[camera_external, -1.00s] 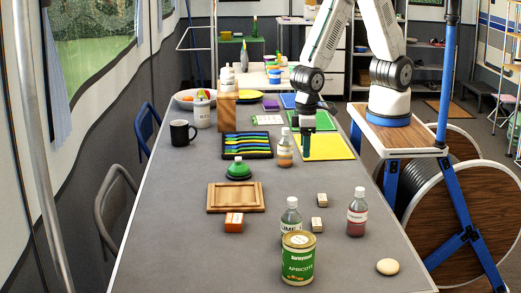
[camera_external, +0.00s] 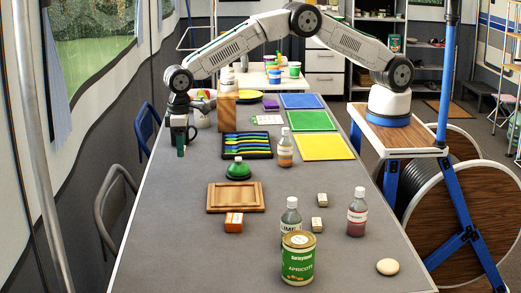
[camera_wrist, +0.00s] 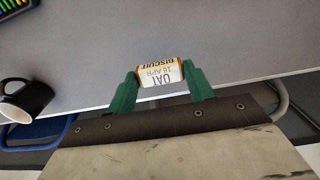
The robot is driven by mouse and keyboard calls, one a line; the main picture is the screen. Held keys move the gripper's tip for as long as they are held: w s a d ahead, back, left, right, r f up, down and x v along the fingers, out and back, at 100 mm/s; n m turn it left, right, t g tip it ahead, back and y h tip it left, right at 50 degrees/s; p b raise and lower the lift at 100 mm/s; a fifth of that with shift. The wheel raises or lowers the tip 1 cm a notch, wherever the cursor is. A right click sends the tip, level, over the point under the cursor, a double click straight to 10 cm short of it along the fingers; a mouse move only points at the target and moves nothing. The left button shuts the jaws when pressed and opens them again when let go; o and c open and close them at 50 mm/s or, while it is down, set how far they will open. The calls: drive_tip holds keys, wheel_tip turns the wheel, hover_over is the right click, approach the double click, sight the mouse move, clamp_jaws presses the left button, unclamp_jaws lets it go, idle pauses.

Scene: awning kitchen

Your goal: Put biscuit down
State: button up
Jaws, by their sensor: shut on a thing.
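My gripper (camera_wrist: 160,85) has green fingers, which are shut on the biscuit (camera_wrist: 160,73), a small pack with a white label reading BISCUIT, OAT and 18 APR. In the wrist view the pack shows against the grey table top (camera_wrist: 230,40), close to the table's edge. Its height above the table is hard to tell. In the external view my gripper (camera_external: 181,150) points down at the table's left side, in front of the black mug (camera_external: 190,139). The biscuit cannot be made out there.
The black mug (camera_wrist: 32,97) lies left of my gripper in the wrist view. A cutlery tray (camera_external: 246,155), wooden tray (camera_external: 211,209) and green bell-shaped thing (camera_external: 238,172) stand to the right. A wooden block (camera_external: 228,112) is behind. Grey table is bare at front left.

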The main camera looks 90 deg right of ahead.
sight(183, 183)
wheel_tip(183, 183, down, 10)
drive_tip(key=shift+w+d+r, duration=0.1)
drive_tip(key=shift+w, duration=0.05)
idle(0.3)
drive_tip(key=shift+f, duration=0.2)
drive_tip(key=o, duration=1)
drive_tip(key=shift+c, duration=0.2)
drive_tip(key=shift+r, duration=0.1)
wheel_tip(183, 183, up, 12)
drive_tip(key=shift+f, duration=0.1)
drive_tip(key=shift+r, duration=0.2)
